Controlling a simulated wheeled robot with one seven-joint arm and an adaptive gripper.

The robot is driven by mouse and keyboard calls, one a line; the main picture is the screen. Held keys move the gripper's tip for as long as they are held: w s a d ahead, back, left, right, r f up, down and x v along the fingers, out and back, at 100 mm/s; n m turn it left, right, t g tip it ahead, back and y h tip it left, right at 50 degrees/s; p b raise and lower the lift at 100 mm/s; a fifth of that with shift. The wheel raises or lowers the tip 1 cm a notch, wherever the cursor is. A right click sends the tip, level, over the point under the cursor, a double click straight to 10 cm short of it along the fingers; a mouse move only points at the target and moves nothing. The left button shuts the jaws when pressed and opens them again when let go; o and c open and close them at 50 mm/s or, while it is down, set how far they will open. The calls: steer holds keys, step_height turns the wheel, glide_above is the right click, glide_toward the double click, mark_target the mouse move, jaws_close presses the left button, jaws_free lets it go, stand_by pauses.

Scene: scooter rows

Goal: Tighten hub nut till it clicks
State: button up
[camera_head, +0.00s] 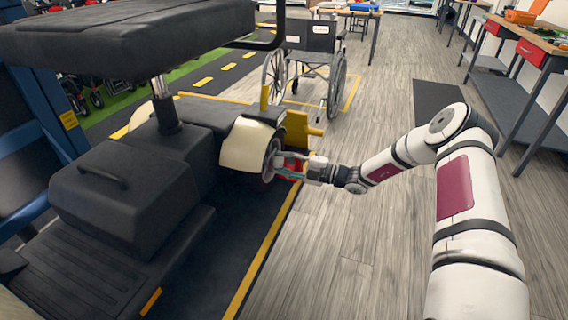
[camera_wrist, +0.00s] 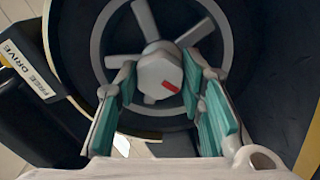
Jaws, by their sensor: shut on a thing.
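The hub nut (camera_wrist: 154,72) is a grey hex head with a red mark on its face, at the centre of the spoked wheel hub (camera_wrist: 118,45) in the wrist view. My gripper (camera_wrist: 163,88) has its teal-padded fingers on both sides of the nut and is shut on it. In the head view, my gripper (camera_head: 284,164) reaches the rear wheel (camera_head: 269,160) of the black scooter from the right. The nut itself is hidden there by the fingers.
A black lever labelled FREE DRIVE (camera_wrist: 28,75) stands close left of my fingers. A cream fender (camera_head: 245,146) covers the wheel. A yellow part (camera_head: 298,128) sits just behind my gripper. A wheelchair (camera_head: 308,65) stands beyond.

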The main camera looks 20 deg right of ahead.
steer(key=o, duration=1.1)
steer(key=shift+o, duration=0.2)
steer(key=v, duration=1.2)
